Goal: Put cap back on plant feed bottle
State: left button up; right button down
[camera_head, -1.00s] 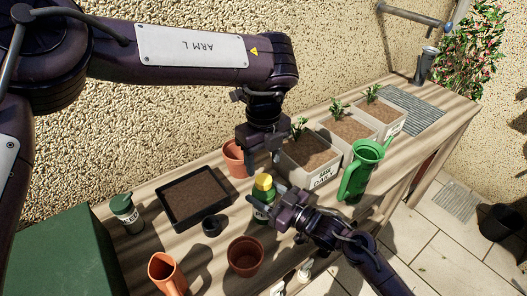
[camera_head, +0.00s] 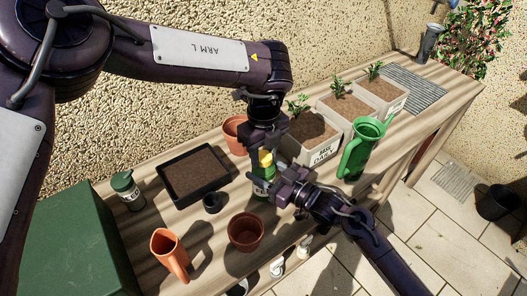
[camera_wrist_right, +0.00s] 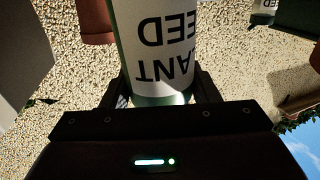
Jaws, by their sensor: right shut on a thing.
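The plant feed bottle (camera_head: 262,188), green with a white label, stands near the middle of the bench. Its label lettering also shows, upside down, in the right wrist view (camera_wrist_right: 158,45). My right gripper (camera_head: 276,190) is shut on the bottle's body from the right. The yellow cap (camera_head: 265,158) is at the bottle's top; I cannot tell whether it is seated tight. My left gripper (camera_head: 266,156) points down from above, with its fingers beside the cap. Whether they grip it is unclear.
A terracotta pot (camera_head: 245,232) is in front, another (camera_head: 234,130) behind. A green watering can (camera_head: 360,150) and planters (camera_head: 314,152) stand right. A green-lidded container (camera_head: 125,188) stands far left.

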pick_arm(q)
jog(key=c, duration=0.4)
jog(key=o, duration=1.2)
notch_tip(320, 180, up, 12)
pick_arm(e)
jog(key=shift+c, duration=2.2)
grip_release()
